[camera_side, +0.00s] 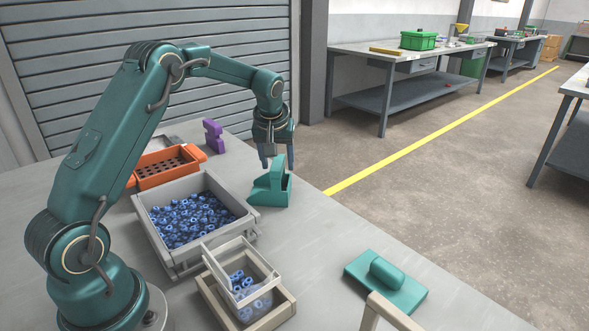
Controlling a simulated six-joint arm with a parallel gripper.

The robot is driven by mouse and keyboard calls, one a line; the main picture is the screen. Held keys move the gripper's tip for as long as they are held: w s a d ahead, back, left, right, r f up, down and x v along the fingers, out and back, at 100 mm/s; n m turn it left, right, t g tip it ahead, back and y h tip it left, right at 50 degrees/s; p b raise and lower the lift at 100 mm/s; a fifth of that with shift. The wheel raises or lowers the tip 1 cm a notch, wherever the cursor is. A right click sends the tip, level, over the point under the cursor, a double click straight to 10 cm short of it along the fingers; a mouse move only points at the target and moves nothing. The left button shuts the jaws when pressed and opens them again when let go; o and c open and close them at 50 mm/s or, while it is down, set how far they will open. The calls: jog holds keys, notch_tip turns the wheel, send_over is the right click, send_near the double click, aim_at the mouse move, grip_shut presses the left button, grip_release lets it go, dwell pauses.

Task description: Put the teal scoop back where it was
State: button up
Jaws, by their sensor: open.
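The teal scoop (269,191) stands on the grey table near its far right edge, just right of the bin of blue parts. Its upright part rises toward my gripper (277,161). My gripper points down, open, with its fingertips around or just above the top of the scoop; I cannot tell whether they touch it. A second teal piece (386,283), a flat plate with a rounded grip on top, lies at the front right of the table.
A grey bin (157,237) holds many blue rings. In front of it, a clear container (262,271) with several blue rings sits in a beige frame (283,308). An orange perforated tray (143,182) and a purple piece (213,136) stand behind. The table is clear between scoop and flat teal piece.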

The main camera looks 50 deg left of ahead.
jog(key=v, duration=1.1)
jog(key=s+d+r+m+t+h, duration=0.1)
jog(key=s+d+r+m, duration=0.3)
jog(key=s+d, duration=0.6)
jog(key=s+d+f+m+h, duration=0.1)
jog(key=s+d+f+m, duration=0.1)
jog(key=s, duration=0.3)
jog(key=s+d+f+m+t+h, duration=0.1)
jog(key=s+d+f+m, duration=0.2)
jog(key=s, duration=0.3)
jog(key=shift+d+f, duration=0.25)
jog(key=shift+f, duration=0.2)
